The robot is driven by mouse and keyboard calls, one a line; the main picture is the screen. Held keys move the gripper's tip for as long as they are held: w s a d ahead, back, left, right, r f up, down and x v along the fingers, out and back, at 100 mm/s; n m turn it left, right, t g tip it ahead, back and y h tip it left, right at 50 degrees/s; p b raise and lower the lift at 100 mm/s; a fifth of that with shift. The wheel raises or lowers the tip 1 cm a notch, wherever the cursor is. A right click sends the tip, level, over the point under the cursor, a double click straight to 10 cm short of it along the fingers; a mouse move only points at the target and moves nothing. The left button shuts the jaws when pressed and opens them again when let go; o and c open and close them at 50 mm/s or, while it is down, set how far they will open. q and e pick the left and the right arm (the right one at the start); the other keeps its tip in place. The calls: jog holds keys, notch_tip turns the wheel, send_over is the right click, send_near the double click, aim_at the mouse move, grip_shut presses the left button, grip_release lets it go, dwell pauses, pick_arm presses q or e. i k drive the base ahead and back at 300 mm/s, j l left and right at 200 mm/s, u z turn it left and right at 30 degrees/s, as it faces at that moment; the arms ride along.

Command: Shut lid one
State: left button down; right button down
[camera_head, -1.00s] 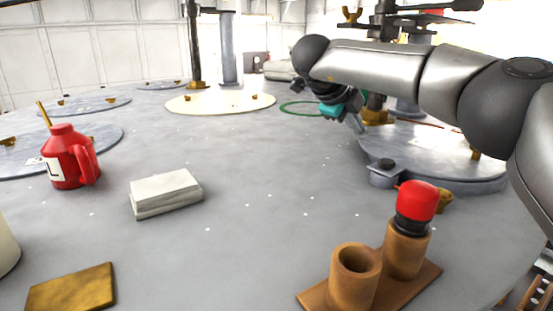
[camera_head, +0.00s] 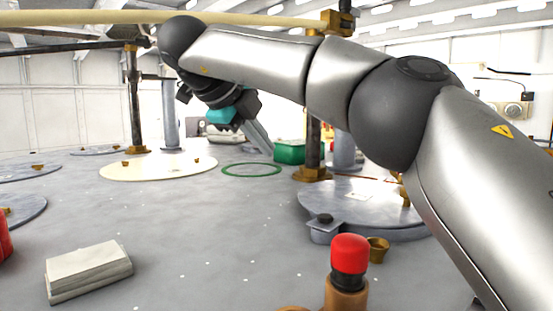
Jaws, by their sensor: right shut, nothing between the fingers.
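Several round lids lie on the grey deck, and I cannot read which is lid one. The nearest on the right is a grey round lid (camera_head: 340,205) with a small pale label, lying flat on a raised rim with a dark-topped lug at its front left. A flat cream disc (camera_head: 150,172) lies further back, left of centre. Grey discs (camera_head: 22,171) lie at the left, the front one cut off by the edge. My right gripper (camera_head: 262,143) is shut and empty, in the air above the far deck, up and left of the grey lid. My left gripper is out of view.
A post (camera_head: 313,140) stands behind the grey lid. A red-topped object (camera_head: 350,255), a small brass cup (camera_head: 377,249) and a pale block (camera_head: 88,271) are in front. The middle deck is clear.

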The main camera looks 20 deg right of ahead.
aim_at(368, 203)
jog(key=k, duration=1.5)
